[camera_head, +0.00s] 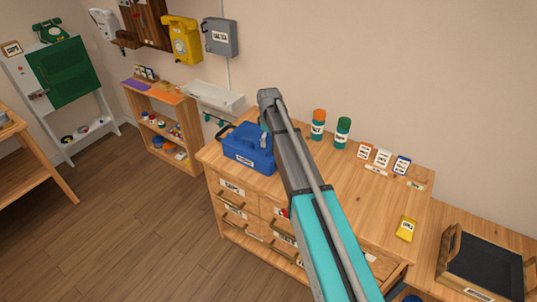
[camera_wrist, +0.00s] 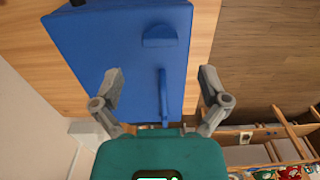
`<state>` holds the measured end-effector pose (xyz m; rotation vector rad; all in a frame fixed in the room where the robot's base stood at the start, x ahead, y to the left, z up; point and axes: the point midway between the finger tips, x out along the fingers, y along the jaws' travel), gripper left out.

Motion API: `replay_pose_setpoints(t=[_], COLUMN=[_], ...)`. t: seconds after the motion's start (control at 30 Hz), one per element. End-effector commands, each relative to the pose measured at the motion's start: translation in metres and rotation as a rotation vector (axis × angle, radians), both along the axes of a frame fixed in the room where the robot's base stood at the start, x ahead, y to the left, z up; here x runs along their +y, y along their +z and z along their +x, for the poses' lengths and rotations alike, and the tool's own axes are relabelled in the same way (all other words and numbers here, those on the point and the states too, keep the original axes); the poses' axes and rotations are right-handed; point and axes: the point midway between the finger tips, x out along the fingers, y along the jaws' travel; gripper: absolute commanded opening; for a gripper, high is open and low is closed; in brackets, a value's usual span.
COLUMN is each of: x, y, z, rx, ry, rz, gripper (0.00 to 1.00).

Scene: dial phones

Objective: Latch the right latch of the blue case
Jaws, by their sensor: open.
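The blue case (camera_head: 254,158) stands on the wooden drawer cabinet, with a white label on its front. My arm crosses in front of its right side in the head view, so the right latch is hidden there. In the wrist view the blue case (camera_wrist: 105,45) fills the upper middle. A narrow raised blue bar (camera_wrist: 163,95) and a half-round blue piece (camera_wrist: 160,36) show on it; I cannot tell which is the right latch. My gripper (camera_wrist: 162,72) is open and empty, its fingers apart on either side of the bar. Contact cannot be told.
The wooden cabinet top (camera_head: 345,190) is mostly clear to the right. An orange-capped bottle (camera_head: 318,124) and a green bottle (camera_head: 342,132) stand at the back near the wall. Small labelled boxes (camera_head: 382,158) and a yellow item (camera_head: 406,229) lie farther right.

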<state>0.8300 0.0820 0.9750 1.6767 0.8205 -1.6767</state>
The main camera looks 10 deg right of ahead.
Motion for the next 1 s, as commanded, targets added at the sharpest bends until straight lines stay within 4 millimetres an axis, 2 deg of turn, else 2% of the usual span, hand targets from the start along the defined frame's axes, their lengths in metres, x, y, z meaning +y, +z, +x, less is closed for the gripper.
replay_pose_setpoints(t=[0.03,0.5,0.73,1.0], x=[0.000,0.000,0.000,0.000], y=[-0.008,-0.043,-0.054,-0.056], z=[0.000,0.000,0.000,0.000], rx=[0.000,0.000,0.000,0.000], ry=[0.000,0.000,0.000,0.000], rz=[0.000,0.000,0.000,0.000], gripper=[0.94,0.94,0.94,0.94])
